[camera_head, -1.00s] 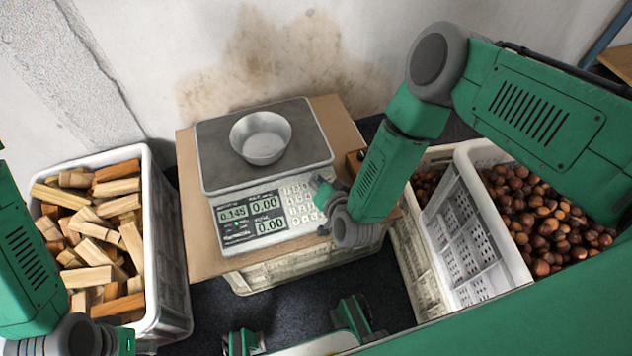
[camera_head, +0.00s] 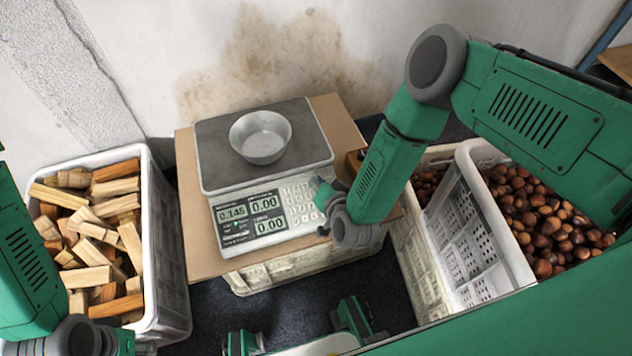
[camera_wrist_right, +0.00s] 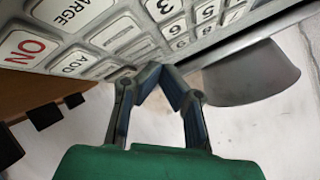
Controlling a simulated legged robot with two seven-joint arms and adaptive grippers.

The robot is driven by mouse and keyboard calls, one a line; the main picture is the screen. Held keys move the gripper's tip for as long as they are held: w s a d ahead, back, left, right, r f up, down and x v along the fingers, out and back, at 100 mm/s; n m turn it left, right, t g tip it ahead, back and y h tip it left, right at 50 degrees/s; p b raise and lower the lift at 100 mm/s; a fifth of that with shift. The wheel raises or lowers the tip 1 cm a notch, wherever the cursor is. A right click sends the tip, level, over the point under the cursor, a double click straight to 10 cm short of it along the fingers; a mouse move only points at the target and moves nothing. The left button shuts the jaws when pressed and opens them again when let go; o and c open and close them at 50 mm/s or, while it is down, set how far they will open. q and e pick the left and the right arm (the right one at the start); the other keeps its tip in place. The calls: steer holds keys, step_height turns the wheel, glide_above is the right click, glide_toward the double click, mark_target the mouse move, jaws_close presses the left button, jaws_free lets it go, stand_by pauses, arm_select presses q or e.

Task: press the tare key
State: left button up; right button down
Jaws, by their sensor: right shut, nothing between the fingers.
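The grey scale (camera_head: 207,170) stands on cardboard, with a metal bowl (camera_head: 261,137) on its plate. Its display (camera_head: 246,218) shows 0.145 and two 0.00 fields. The white keypad (camera_head: 297,200) is at the display's right. My right gripper (camera_head: 319,190) is at the keypad's right side. In the right wrist view its fingertips (camera_wrist_right: 163,70) are shut and empty, close to the keys. I cannot tell whether they touch. ON, CHARGE, ADD and number keys show there; I cannot pick out the tare key. My left gripper (camera_head: 124,342) is partly visible at the lower left edge.
A white crate of wood pieces (camera_head: 152,250) stands at the left. A white crate of chestnuts (camera_head: 505,235) stands at the right, beside another crate (camera_head: 420,260) with chestnuts. A stained wall (camera_head: 290,60) is behind the scale. Dark floor shows in front of it.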

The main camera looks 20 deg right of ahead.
steer(key=shift+f, duration=0.15)
stand_by(0.4)
steer(key=shift+s+r+p, duration=0.2)
steer(key=shift+r+p, duration=0.5)
steer(key=shift+r, duration=0.05)
steer(key=r+p, duration=0.1)
steer(key=s+r+p, duration=0.1)
steer(key=r+p, duration=0.3)
steer(key=shift+s, duration=0.3)
steer(key=shift+f, duration=0.15)
stand_by(1.2)
